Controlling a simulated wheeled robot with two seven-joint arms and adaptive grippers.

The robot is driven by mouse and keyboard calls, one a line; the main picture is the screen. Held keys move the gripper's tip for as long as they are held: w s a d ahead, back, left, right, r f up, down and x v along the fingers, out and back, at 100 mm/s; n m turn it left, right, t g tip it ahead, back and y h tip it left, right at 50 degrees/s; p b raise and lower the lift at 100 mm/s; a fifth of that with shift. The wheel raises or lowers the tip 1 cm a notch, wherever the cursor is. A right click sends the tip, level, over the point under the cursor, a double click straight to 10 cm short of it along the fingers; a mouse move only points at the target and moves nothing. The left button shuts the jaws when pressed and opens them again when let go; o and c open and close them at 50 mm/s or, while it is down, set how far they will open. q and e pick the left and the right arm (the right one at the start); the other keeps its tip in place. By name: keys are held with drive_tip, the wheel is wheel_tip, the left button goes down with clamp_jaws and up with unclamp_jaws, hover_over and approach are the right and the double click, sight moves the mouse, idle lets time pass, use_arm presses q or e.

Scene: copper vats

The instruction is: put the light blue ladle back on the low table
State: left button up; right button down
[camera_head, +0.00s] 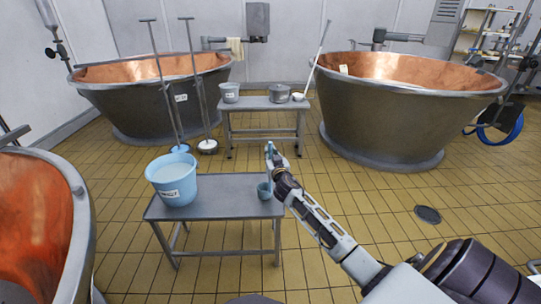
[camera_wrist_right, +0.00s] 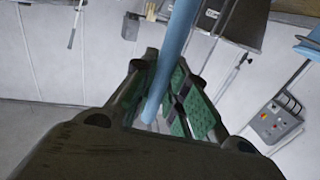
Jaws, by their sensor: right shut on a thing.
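The light blue ladle's bowl (camera_head: 264,191) shows at the right end of the low grey table (camera_head: 225,189). I cannot tell whether it touches the tabletop. My right gripper (camera_head: 272,158) is shut on the ladle's handle above the table's right end. In the right wrist view, the blue handle (camera_wrist_right: 172,58) runs between the green-padded fingers of the gripper (camera_wrist_right: 165,105). The handle looks close to upright in the head view. My left gripper is not in view.
A light blue bucket (camera_head: 172,180) with a label stands on the table's left part; the tabletop between it and the ladle is clear. A second table (camera_head: 262,104) with pots stands behind. Large copper vats (camera_head: 395,110) stand around, and a drain (camera_head: 428,214) lies in the tiled floor.

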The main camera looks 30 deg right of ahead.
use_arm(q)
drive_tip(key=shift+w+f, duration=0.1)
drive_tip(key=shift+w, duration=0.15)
use_arm(e)
drive_tip(key=shift+f, duration=0.1)
drive_tip(key=c, duration=1.4)
unclamp_jaws()
drive_tip(key=shift+c, duration=0.2)
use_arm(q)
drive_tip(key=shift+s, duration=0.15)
use_arm(e)
drive_tip(key=shift+s, duration=0.1)
drive_tip(key=shift+p+v, duration=0.35)
drive_tip(key=shift+v, duration=2.75)
use_arm(q)
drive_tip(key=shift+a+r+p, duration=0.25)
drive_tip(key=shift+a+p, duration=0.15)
drive_tip(key=shift+p, duration=0.1)
use_arm(e)
drive_tip(key=shift+v, duration=2.8)
